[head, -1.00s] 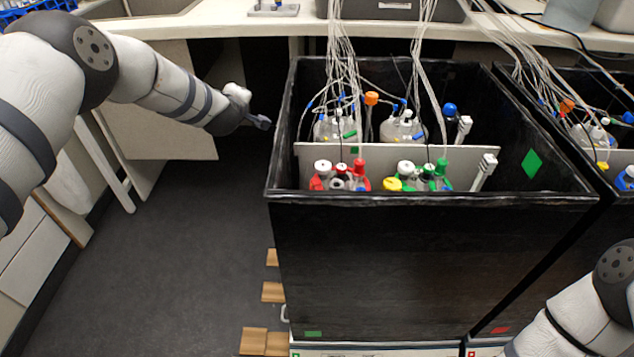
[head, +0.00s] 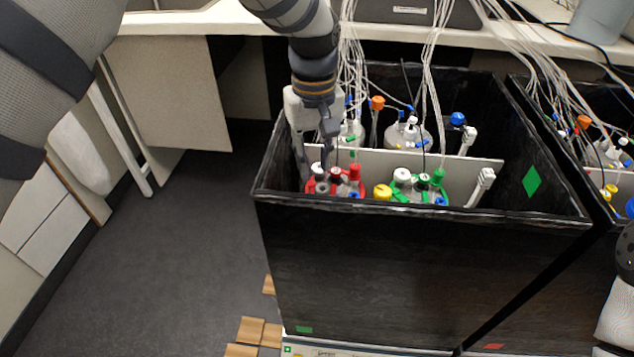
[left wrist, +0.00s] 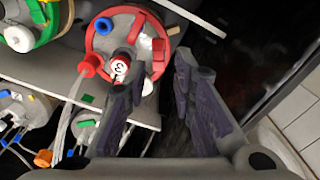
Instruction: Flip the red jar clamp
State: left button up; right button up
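The jar with the red ring and red caps (head: 350,187) stands in the front left of the black box. It also shows in the left wrist view (left wrist: 103,42), with a white-topped port numbered 3, a red-capped port and a red loop at its rim. I cannot tell which red part is the clamp. My left gripper (head: 314,158) points down into the box at the jar's left side. In the left wrist view its fingers (left wrist: 160,85) are spread with nothing between them; one finger overlaps the jar's near edge. My right gripper is out of view.
A green-ringed jar (head: 420,188) stands to the right. A light divider plate (head: 385,160) and more jars with tubes lie behind. The black box's front wall (head: 400,260) and left wall are close to my left gripper. A second black box stands at right.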

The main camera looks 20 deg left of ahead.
aim_at(315, 183)
pick_arm(q)
notch_tip(315, 183, down, 7)
jog(key=shift+r, duration=0.2)
grip_shut()
jog(key=shift+w+f+g+b, duration=0.2)
jog(key=shift+f+g+b, duration=0.1)
jog(key=shift+b, duration=0.3)
jog(key=shift+h, duration=0.4)
jog(key=shift+r+g, duration=0.3)
jog(key=shift+r, duration=0.05)
grip_release()
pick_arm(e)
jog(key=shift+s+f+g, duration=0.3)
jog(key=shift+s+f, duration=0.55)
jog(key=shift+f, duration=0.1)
pick_arm(q)
notch_tip(315, 183, up, 12)
jog(key=w+a, duration=0.1)
